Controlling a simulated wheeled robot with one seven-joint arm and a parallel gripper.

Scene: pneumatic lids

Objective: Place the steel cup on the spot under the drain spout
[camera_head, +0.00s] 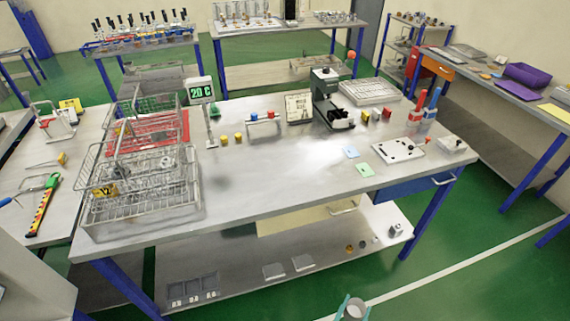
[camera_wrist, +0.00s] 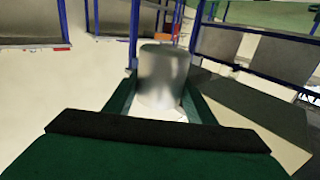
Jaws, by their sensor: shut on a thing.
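My gripper (camera_head: 356,303) is at the bottom edge of the head view, in front of the workbench and over the green floor. Its green fingers are shut on the steel cup (camera_wrist: 163,75), which is a plain grey, shiny cylinder. In the wrist view the cup sits between the two fingers and looks roughly upright. In the head view only a small round part of the cup (camera_head: 354,312) shows between the fingers. I cannot make out a drain spout or a marked spot under it in either view.
A side bench (camera_head: 480,85) stands at right. Floor at lower right is clear.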

